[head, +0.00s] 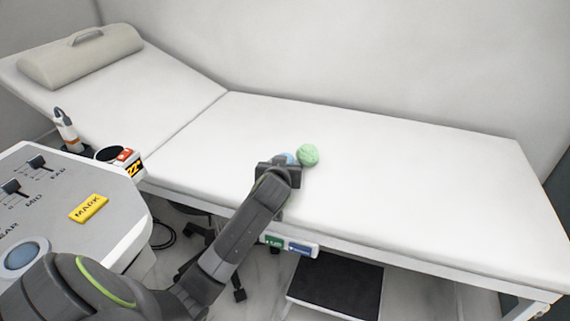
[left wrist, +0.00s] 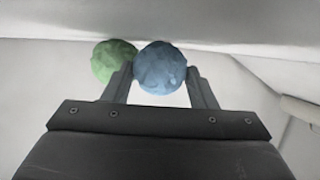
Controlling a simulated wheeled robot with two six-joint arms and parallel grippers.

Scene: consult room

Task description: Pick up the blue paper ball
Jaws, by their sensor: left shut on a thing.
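The blue paper ball (left wrist: 160,68) sits between the two fingers of my left gripper (left wrist: 161,88) in the left wrist view. The fingers are shut on it, one on each side. In the head view only a small part of the blue ball (head: 291,158) shows past my left gripper (head: 282,165), which is over the white couch. A green paper ball (head: 308,155) lies on the couch right beside the blue one. In the left wrist view the green ball (left wrist: 113,61) is partly behind the left finger. My right gripper is not in view.
The white couch (head: 400,185) is clear to the right of the balls. A beige pillow (head: 82,55) lies at its raised left end. A grey console (head: 75,200) with a yellow MARK button stands front left. A dark step (head: 335,288) is below the couch.

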